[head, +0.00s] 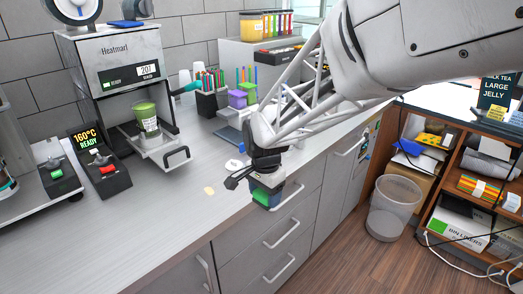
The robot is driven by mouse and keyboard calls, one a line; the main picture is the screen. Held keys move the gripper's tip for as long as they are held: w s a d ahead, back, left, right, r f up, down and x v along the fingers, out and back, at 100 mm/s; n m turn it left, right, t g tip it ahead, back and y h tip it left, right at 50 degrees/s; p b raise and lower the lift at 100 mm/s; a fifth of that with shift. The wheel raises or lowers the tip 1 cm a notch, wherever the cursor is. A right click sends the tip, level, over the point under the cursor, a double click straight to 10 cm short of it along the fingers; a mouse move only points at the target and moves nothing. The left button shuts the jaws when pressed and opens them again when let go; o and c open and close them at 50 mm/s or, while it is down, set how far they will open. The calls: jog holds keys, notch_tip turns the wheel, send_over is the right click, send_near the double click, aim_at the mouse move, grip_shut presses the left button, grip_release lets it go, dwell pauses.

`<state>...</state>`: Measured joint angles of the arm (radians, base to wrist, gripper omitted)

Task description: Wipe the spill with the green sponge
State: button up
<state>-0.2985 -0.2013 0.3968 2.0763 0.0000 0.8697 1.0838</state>
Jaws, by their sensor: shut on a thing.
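My gripper (264,186) is low over the front edge of the counter, right of the spill. It is shut on the green sponge (262,196), which shows as a small green and blue block below the fingers. The fingers cover most of the sponge, and I cannot tell whether it touches the counter. The spill (209,190) is a small pale yellow patch on the white counter, left of my gripper and apart from it.
The cup sealer (124,70) stands at the back left with a green cup (147,118) in its tray. A control box (103,175) is left of the spill. A white disc (234,165) lies behind the spill. The bare counter (160,225) is clear in front. A bin (393,208) stands on the floor.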

jog(key=o, duration=0.4)
jog(key=shift+c, duration=0.2)
jog(key=c, duration=0.3)
jog(key=w+a+r, duration=0.1)
jog(key=w+a, duration=0.2)
jog(key=a, duration=0.3)
jog(key=w+a+r, duration=0.1)
jog(key=w+a, duration=0.3)
jog(key=a, duration=0.3)
jog(key=w+a+r, duration=0.1)
jog(key=w+a, duration=0.3)
jog(key=a, duration=0.2)
jog(key=shift+w+a, duration=0.1)
jog(key=shift+a, duration=0.1)
